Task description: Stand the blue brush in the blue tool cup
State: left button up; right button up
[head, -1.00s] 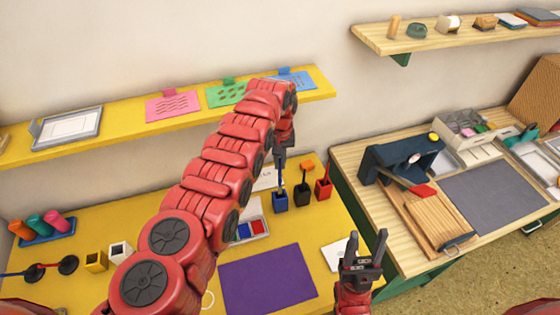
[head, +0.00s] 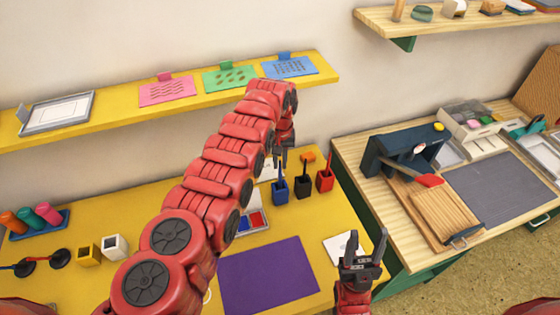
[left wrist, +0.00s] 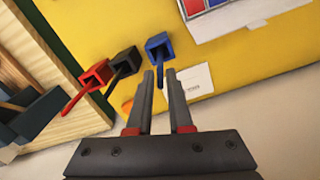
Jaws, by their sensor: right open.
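The blue tool cup (head: 280,190) stands on the yellow table, left of a black cup and a red cup. It also shows in the left wrist view (left wrist: 157,46). The thin blue brush (left wrist: 162,74) stands in the blue cup, leaning slightly, its upper end towards my left gripper. My left gripper (head: 281,156) is just above the cup. In the left wrist view its two fingers (left wrist: 160,72) are apart, with the brush's end near the gap between them and nothing clamped. My right gripper (head: 364,248) is open and empty, at the table's right edge.
The black cup (head: 302,187) and red cup (head: 325,180) hold brushes of their own. An ink pad tray (head: 250,222) and a purple mat (head: 268,275) lie nearer. A wooden bench (head: 400,225) stands at the right. A yellow shelf (head: 120,113) runs behind.

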pick_arm(q)
jog(key=o, duration=0.3)
jog(key=shift+o, duration=0.2)
jog(key=shift+w+r, duration=0.1)
jog(key=shift+r, duration=0.35)
notch_tip(320, 180, up, 16)
jog(key=p, duration=0.3)
jog(key=shift+r, duration=0.25)
